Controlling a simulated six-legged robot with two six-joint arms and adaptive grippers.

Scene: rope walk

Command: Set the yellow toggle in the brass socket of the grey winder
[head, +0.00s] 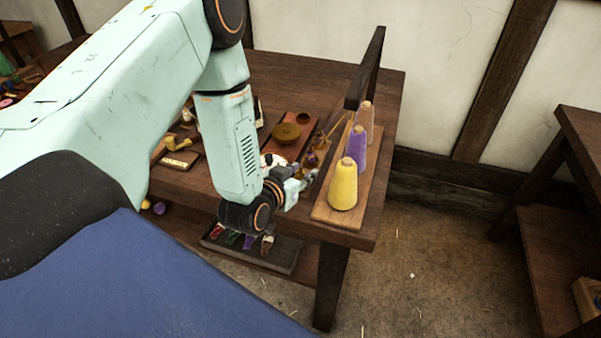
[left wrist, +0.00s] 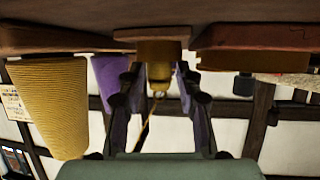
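My left gripper (head: 308,179) is low over the right end of the workbench, left of a yellow thread cone (head: 343,187). In the left wrist view, which appears upside down, its two dark fingers (left wrist: 159,75) stand apart. A brass-coloured cylinder (left wrist: 160,76) on a wooden block (left wrist: 152,36) shows between them, with gaps either side. A thin yellow cord (left wrist: 144,132) runs near it. I cannot tell whether the cylinder is the socket. I cannot make out the yellow toggle or the grey winder for certain. My right gripper is not in view.
A purple cone (head: 354,148) and a pink cone (head: 365,116) stand behind the yellow one on a wooden board (head: 322,212), near a dark upright frame (head: 366,65). A reddish board holds a round brass piece (head: 286,132). A tray (head: 283,257) sits on the shelf below.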

